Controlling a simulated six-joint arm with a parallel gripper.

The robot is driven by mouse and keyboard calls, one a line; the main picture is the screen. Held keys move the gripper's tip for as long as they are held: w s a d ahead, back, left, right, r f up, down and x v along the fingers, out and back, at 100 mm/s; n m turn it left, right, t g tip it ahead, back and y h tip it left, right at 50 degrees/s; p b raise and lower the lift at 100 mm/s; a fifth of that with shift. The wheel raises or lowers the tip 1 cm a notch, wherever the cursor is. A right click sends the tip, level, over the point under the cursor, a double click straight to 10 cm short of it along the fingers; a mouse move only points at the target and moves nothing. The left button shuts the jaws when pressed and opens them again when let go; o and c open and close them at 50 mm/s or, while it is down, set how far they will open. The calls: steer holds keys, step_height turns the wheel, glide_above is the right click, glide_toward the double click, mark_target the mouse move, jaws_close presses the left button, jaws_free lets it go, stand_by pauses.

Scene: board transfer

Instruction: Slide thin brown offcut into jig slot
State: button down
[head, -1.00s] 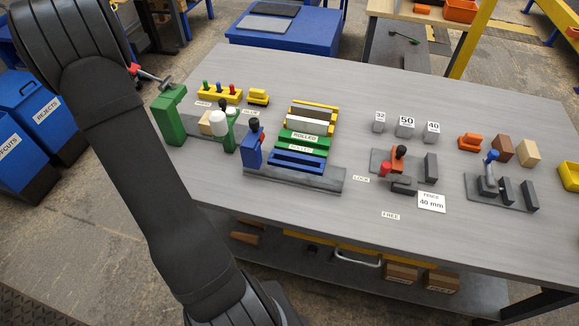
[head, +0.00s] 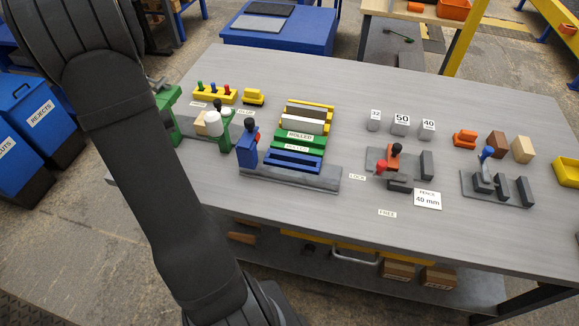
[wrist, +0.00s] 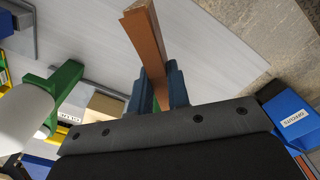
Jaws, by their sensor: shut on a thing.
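The thin brown offcut (wrist: 146,38) is a long narrow strip in the wrist view. My gripper (wrist: 160,82) is shut on it, with a dark blue finger on each side. The strip stretches out beyond the fingertips above the pale grey bench top. In the head view my arm hides the gripper and the offcut. Two grey fixtures with slots between blocks stand on the bench: one with an orange lever (head: 393,158) and one with a blue-knobbed lever (head: 486,166). I cannot tell which is the jig.
A green stand (head: 168,112) with a white cylinder (head: 213,122) is near my arm; both appear close to the gripper in the wrist view. A rack of coloured bars (head: 296,140) stands mid-bench. Blue bins (head: 40,110) stand left.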

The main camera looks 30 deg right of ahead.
steer(key=shift+d+r, duration=0.1)
steer(key=s+d+r+m, duration=0.1)
steer(key=s+d+r, duration=0.1)
steer(key=d+r, duration=0.45)
steer(key=s+d+r, duration=0.1)
steer(key=d+r, duration=0.3)
steer(key=d, duration=0.6)
steer(key=s+d+r+m, duration=0.1)
steer(key=s+d+r, duration=0.1)
steer(key=d+r, duration=0.45)
steer(key=n, duration=1.1)
glide_above(291, 167)
steer(key=w+d, duration=0.2)
step_height(291, 167, down, 12)
steer(key=shift+r, duration=0.15)
steer(key=shift+a, duration=0.1)
steer(key=shift+f, duration=2.9)
steer(key=shift+f, duration=1.9)
